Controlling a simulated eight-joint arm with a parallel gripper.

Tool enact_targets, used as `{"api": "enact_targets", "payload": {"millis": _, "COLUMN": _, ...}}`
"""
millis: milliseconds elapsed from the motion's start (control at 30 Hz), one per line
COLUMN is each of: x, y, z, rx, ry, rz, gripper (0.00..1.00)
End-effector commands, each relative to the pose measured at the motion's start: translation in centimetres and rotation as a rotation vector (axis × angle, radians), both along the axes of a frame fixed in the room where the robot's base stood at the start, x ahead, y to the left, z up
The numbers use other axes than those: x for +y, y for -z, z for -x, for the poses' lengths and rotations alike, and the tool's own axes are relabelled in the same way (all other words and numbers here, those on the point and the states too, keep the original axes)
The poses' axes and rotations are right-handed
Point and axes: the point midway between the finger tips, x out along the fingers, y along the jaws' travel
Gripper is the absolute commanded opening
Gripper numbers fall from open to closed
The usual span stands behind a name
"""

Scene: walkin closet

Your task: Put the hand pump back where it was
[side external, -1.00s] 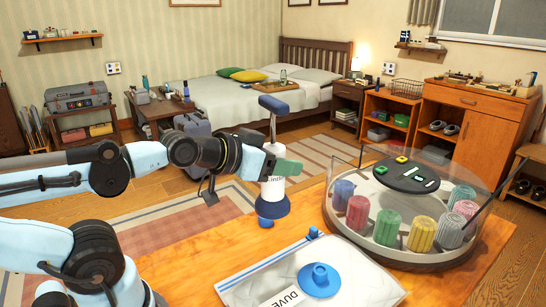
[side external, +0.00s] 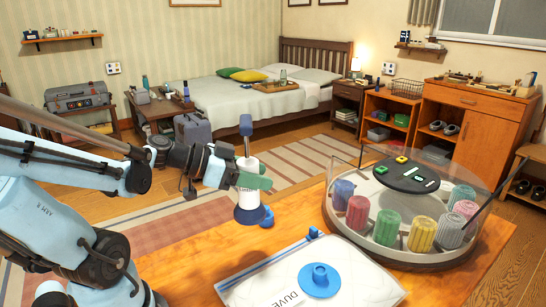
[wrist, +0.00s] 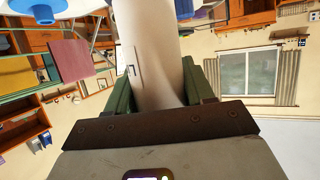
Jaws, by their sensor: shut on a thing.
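The hand pump (side external: 246,207) has a white body, a blue base and a blue top handle. My gripper (side external: 252,181) is shut around its body with green fingers, and the pump is upright. In the wrist view the pale pump body (wrist: 150,45) runs up between the green fingers. Its base overlaps the far left edge of the wooden table in the side view; I cannot tell if it touches. A small blue piece (side external: 267,217) shows beside the base; I cannot tell whether it belongs to the pump. A white bag (side external: 255,287) with a blue round valve (side external: 319,279) lies on the table.
A clear-walled round tray (side external: 395,252) with several coloured ribbed rolls and a dark panel stands right of the bag. Bare wooden tabletop (side external: 200,265) lies left of the bag. The bed and shelves are far behind.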

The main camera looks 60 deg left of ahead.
Motion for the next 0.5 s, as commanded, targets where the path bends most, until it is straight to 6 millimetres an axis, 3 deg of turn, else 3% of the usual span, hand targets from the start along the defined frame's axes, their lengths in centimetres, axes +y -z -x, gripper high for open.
{"api": "enact_targets", "payload": {"millis": 500, "x": 3.9, "y": -3.8, "z": 2.4, "rx": -0.002, "ry": 0.509, "rz": -0.001, "gripper": 0.00}}
